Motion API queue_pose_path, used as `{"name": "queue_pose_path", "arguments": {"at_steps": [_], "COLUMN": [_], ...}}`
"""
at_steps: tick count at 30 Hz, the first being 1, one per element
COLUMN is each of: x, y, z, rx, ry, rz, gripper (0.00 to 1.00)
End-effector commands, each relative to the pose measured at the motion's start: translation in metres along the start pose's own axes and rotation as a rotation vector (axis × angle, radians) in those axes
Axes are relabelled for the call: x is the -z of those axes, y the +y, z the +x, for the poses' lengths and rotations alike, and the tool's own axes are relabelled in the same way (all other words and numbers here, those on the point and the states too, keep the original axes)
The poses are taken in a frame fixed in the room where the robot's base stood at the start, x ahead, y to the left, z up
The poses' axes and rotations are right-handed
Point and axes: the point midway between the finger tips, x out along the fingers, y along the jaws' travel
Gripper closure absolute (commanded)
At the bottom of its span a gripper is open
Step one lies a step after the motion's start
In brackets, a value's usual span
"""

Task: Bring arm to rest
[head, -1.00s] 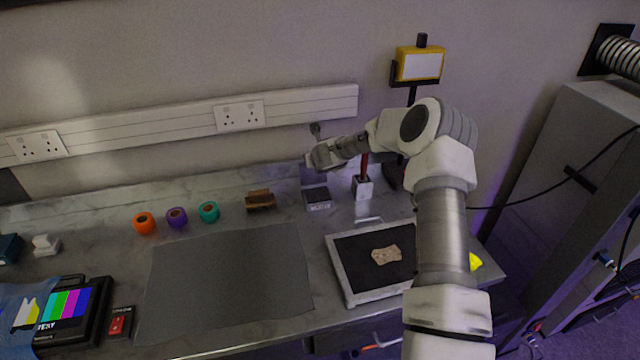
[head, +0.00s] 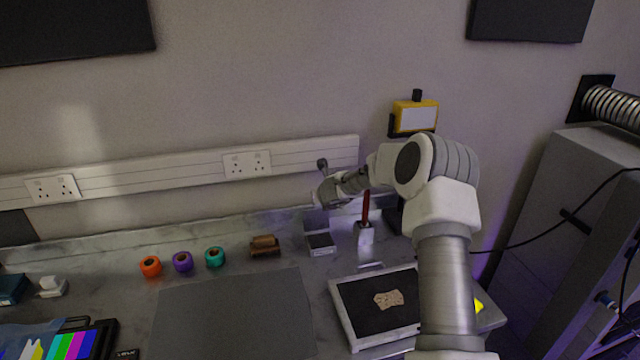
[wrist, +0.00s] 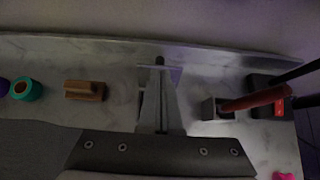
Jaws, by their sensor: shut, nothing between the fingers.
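My arm reaches up from the lower right of the head view and bends left over the back of the bench. My gripper (wrist: 160,68) is shut and empty in the wrist view, its fingers together above the grey bench top (wrist: 115,105). In the head view its hand end is above the back of the bench, near a small grey box with a dark inside (head: 320,242). The fingers are hard to make out there.
A red-handled tool (head: 366,207) stands in a white holder (head: 365,234) close by on the right. A brown brush (head: 265,246) and tape rolls (head: 183,262) lie left. A framed tray (head: 345,318) and grey mat (head: 235,315) are in front. A yellow device (head: 415,115) stands behind.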

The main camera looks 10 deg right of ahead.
Motion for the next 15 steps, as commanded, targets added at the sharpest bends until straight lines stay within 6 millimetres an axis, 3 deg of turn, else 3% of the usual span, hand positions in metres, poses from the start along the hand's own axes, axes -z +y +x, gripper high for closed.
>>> {"name": "queue_pose_path", "arguments": {"at_steps": [1,4,15], "x": [-0.014,-0.026,-0.044], "y": [0.001,0.001,0.006], "z": [-0.011,-0.021,-0.040], "rx": [0.001,0.001,-0.011], "ry": [-0.001,-0.001,-0.010], "rz": [-0.005,-0.003,-0.051], "gripper": [1.00,1.00,1.00]}}
